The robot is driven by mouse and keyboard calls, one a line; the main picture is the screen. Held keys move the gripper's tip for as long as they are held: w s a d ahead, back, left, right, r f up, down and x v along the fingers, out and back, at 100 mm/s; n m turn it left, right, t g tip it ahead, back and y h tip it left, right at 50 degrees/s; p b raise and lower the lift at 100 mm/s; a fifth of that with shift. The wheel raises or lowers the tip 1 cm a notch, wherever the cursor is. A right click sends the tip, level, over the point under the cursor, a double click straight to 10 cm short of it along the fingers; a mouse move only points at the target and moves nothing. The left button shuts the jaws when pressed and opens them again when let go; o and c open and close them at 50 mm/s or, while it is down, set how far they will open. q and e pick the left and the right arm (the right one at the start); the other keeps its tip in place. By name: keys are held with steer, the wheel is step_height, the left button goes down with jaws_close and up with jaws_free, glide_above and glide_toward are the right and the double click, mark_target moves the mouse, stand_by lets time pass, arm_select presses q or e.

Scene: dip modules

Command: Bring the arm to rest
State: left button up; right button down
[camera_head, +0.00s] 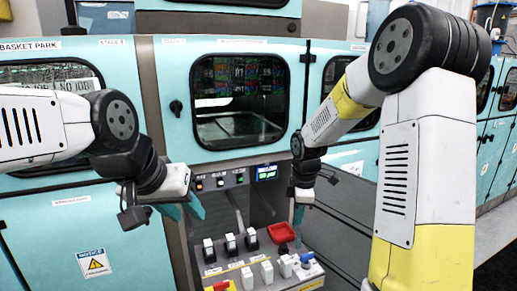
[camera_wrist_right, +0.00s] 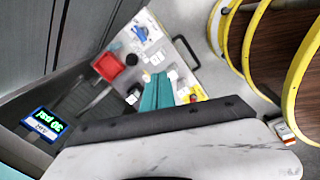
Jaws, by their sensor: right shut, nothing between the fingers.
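My right gripper (camera_head: 298,216) hangs in front of the machine, above the right part of the small grey bench. In the right wrist view its two teal fingers (camera_wrist_right: 157,92) lie together, shut, with nothing between them. My right arm comes in from the right with a raised elbow. My left gripper (camera_head: 190,206) is at the left of the bench, in front of the blue-green cabinet. A teal finger shows there, but its opening is not clear. I see nothing held in it.
A small lit pressure display (camera_head: 267,172) sits on the panel above. Yellow curved rails (camera_wrist_right: 247,35) show in the right wrist view. Cabinets stand close behind.

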steer(key=s+d+r+m+t+y, duration=0.1)
steer(key=s+r+m+t, duration=0.1)
steer(key=s+r+m, duration=0.6)
steer(key=s+d+r+m+t+y, duration=0.1)
steer(key=s+r+m+t, duration=0.1)
steer(key=s+r+m, duration=0.6)
steer(key=s+r, duration=0.1)
steer(key=s, duration=0.4)
steer(key=shift+s+m+t, duration=0.3)
steer(key=shift+s+m, duration=0.05)
steer(key=shift+m, duration=0.05)
